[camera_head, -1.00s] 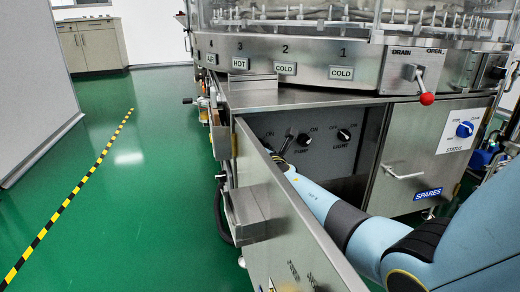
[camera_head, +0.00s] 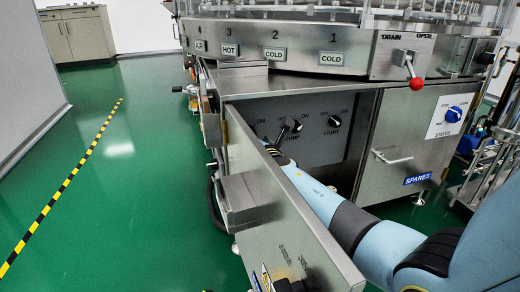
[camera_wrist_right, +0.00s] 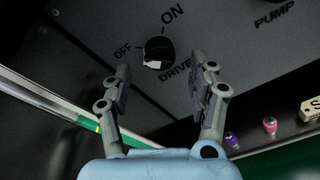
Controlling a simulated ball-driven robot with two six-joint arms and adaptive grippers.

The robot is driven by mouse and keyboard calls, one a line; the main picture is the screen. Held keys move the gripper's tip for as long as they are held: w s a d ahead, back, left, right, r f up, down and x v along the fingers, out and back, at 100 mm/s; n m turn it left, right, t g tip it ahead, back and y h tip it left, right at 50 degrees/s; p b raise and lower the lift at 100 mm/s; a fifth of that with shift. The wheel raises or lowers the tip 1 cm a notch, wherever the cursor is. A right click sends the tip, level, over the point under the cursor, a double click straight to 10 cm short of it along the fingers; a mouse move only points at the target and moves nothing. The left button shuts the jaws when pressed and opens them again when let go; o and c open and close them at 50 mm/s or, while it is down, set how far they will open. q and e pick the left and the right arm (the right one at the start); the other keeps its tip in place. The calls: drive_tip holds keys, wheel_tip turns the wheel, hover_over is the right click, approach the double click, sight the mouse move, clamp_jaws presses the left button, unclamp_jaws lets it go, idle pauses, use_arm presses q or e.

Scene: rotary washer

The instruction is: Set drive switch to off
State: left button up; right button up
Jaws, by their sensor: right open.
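The drive switch (camera_wrist_right: 157,50) is a dark rotary knob with a white patch at its lower end, on a dark panel, between OFF at its left and ON at its upper right. I cannot tell for certain which mark it points to. My right gripper (camera_wrist_right: 163,82) is open and empty, its two fingers apart below the knob, one toward each side; contact is not visible. In the head view my right arm reaches behind the open metal door (camera_head: 275,215), which hides much of the gripper and the drive switch. My left gripper is not in view.
The pump knob (camera_head: 290,127) and light knob (camera_head: 335,120) are on the same panel (camera_head: 325,150). A red-tipped drain lever (camera_head: 416,83) and blue status knob (camera_head: 453,114) are to the right. The cabinet top overhangs the recess. Green floor (camera_head: 120,190) is clear at left.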

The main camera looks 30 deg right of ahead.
drive_tip(key=v, duration=0.8)
drive_tip(key=shift+s, duration=0.3)
drive_tip(key=shift+s+a, duration=0.1)
